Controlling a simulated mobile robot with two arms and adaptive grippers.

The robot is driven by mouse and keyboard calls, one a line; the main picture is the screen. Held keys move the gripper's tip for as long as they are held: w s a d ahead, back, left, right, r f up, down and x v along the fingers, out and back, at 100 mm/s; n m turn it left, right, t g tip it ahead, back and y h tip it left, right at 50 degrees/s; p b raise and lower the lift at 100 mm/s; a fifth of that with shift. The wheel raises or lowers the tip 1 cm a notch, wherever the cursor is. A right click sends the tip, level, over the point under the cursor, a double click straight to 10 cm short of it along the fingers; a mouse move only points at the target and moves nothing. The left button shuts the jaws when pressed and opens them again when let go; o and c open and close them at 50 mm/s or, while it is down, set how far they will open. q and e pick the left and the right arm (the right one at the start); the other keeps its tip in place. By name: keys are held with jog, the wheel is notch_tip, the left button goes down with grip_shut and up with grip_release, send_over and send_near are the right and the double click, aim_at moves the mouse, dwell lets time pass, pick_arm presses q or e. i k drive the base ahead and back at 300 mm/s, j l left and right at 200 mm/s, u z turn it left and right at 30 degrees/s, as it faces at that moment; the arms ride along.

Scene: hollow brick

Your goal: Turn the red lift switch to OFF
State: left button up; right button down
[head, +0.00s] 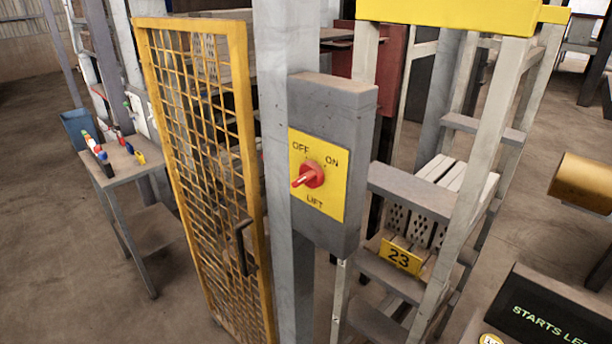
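The red lift switch (310,175) is a rotary knob on a yellow plate (334,197), fixed to the front of a grey box (345,105). The plate reads OFF at upper left, ON at upper right and LIFT below. The knob's handle sticks out toward the lower left of the picture; I cannot tell for sure which label it is set to. The box is mounted on a grey post (280,200). Neither of my grippers is in view, and nothing touches the knob.
A yellow mesh gate (205,150) with a dark handle stands left of the post. A small table (125,155) with coloured items is farther left. A rack (425,195) with a yellow 23 tag stands at right. A dark panel (555,315) is at lower right.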

aim_at(312, 175)
jog(key=z, duration=0.35)
jog(key=i+j+z, duration=0.15)
jog(key=j+z, duration=1.25)
